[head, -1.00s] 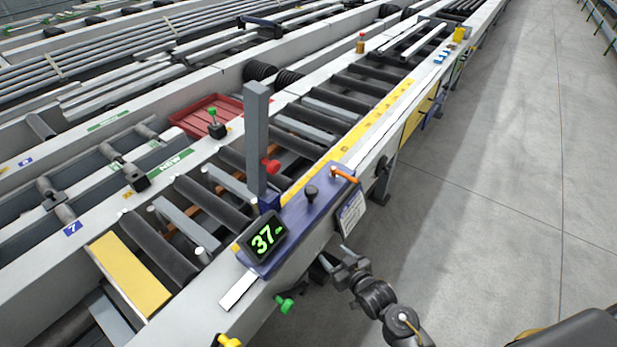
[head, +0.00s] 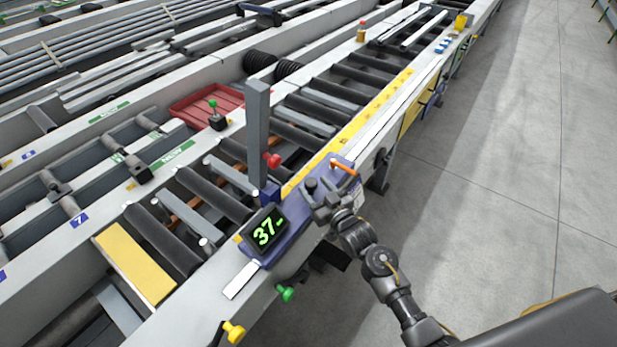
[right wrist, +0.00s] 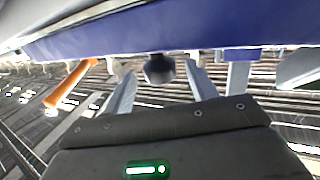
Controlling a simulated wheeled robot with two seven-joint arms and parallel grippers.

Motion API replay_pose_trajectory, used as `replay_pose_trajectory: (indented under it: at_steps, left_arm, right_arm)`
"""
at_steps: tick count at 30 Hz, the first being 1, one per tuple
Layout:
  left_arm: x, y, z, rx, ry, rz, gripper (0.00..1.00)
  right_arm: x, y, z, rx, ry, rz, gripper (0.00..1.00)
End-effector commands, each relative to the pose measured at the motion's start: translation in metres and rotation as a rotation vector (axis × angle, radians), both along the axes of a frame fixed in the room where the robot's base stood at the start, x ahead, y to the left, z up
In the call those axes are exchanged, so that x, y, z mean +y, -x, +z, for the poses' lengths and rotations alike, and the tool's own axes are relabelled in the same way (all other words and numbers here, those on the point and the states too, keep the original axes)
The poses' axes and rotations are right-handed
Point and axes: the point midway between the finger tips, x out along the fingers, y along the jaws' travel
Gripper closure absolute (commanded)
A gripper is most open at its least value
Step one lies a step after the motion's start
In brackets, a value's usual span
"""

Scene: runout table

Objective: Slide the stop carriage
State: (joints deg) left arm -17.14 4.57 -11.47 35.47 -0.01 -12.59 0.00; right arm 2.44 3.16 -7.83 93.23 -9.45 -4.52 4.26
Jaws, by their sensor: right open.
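The stop carriage is a blue plate (head: 294,230) on the near rail of the roller table. It bears a grey upright post (head: 258,135), a red knob (head: 272,160), a display (head: 267,231) reading 37, an orange lever (head: 344,168) and a black knob (head: 311,185). My right gripper (head: 317,200) is open beside the black knob, partly covering the plate. In the right wrist view the black knob (right wrist: 158,68) shows between the two spread fingers (right wrist: 160,88), and the orange lever (right wrist: 70,84) is to the left. I cannot tell whether the fingers touch the knob. My left gripper is not in view.
A yellow scale strip (head: 355,127) runs along the rail beyond the carriage. Green (head: 286,292) and yellow (head: 233,331) knobs stick out from the table's near side. A red tray (head: 207,103) lies behind the post. The floor to the right is clear.

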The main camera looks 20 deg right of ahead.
Motion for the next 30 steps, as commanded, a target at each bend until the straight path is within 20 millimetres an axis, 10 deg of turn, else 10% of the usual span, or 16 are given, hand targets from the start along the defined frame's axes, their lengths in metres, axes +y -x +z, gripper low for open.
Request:
replay_pose_trajectory:
  at_steps: [20,30]
  left_arm:
    - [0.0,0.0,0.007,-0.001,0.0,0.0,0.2]
    - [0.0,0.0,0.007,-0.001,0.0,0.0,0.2]
  right_arm:
    - [0.014,-0.042,0.0,0.001,0.0,0.001,0.43]
    - [0.013,-0.042,-0.001,0.001,0.0,0.0,0.87]
